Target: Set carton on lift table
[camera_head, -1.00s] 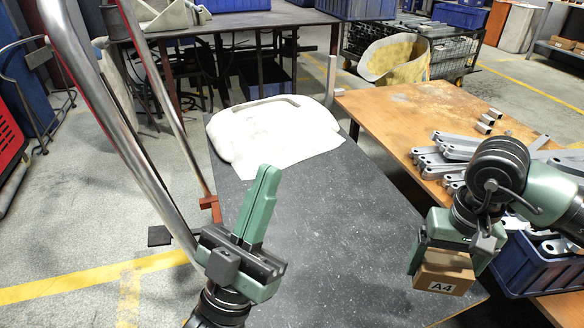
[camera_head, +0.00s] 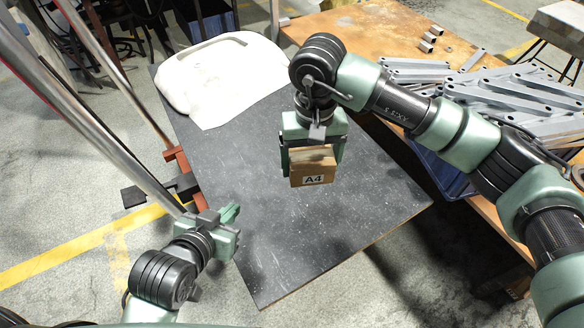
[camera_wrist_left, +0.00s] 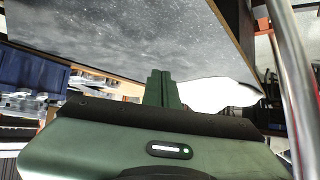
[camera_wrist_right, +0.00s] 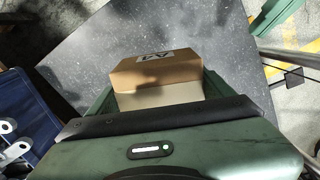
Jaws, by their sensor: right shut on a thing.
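The carton (camera_head: 312,168) is a small brown box with a white "A4" label. My right gripper (camera_head: 313,160) is shut on it, with one finger on each side. The carton is over the middle of the dark speckled tabletop (camera_head: 250,215), which looks like the lift table's top; I cannot tell the exact gap below it. In the right wrist view the carton (camera_wrist_right: 155,72) sits between the fingers, with the dark top beyond. My left gripper (camera_head: 230,212) is shut and empty by the table's left edge. Its fingers are together in the left wrist view (camera_wrist_left: 163,88).
A white draped bundle (camera_head: 222,75) lies at the table's far end. A wooden bench (camera_head: 345,32) with stacked grey metal brackets (camera_head: 510,95) and a blue bin (camera_head: 440,172) stand to the right. Metal rails (camera_head: 95,115) rise at the left. The table's near part is clear.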

